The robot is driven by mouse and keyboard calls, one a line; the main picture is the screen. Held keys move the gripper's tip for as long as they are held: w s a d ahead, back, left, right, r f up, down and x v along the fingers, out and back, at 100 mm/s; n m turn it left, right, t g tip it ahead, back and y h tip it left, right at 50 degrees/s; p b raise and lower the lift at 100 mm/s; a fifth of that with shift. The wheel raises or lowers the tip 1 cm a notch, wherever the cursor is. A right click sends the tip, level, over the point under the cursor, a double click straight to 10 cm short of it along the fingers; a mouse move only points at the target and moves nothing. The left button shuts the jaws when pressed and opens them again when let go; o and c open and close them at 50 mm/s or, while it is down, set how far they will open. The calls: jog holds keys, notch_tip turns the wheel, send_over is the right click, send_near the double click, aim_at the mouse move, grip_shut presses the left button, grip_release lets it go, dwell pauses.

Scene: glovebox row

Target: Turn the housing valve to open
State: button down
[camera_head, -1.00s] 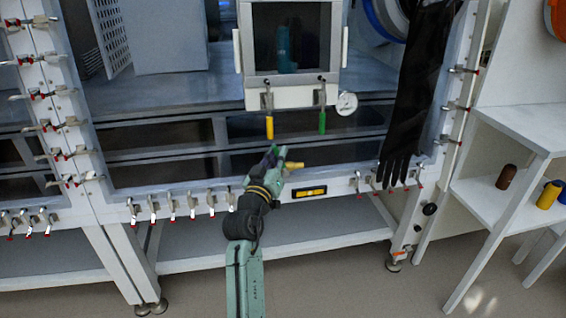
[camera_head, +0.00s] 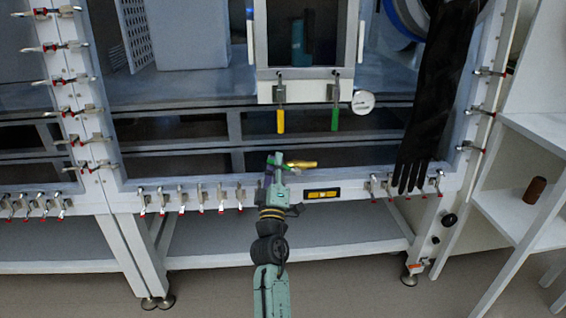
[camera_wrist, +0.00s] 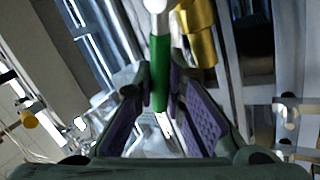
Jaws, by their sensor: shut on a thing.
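A brass valve body (camera_head: 300,164) sticks out near the lower front rail of the glovebox. It also shows in the wrist view (camera_wrist: 197,32), right beside a green lever (camera_wrist: 159,72) with a silver upper end. My gripper (camera_head: 278,162) is at the left end of the brass body. In the wrist view its purple-padded fingers (camera_wrist: 160,100) are closed around the lower part of the green lever. In the head view the lever is mostly hidden by my gripper.
A yellow handle (camera_head: 281,121) and a green handle (camera_head: 335,118) hang under the window box above my gripper, beside a round gauge (camera_head: 363,102). A black glove (camera_head: 432,110) hangs to the right. Several toggle clamps (camera_head: 182,197) line the lower rail. A spirit level (camera_head: 322,193) sits on it.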

jog(key=shift+f+n+y, duration=0.15)
jog(key=shift+n+y, duration=0.25)
jog(key=shift+n, duration=0.1)
jog(key=c, duration=1.6)
grip_release()
jog(key=shift+c, duration=0.2)
jog(key=shift+a, duration=0.1)
jog(key=shift+s+f, duration=0.1)
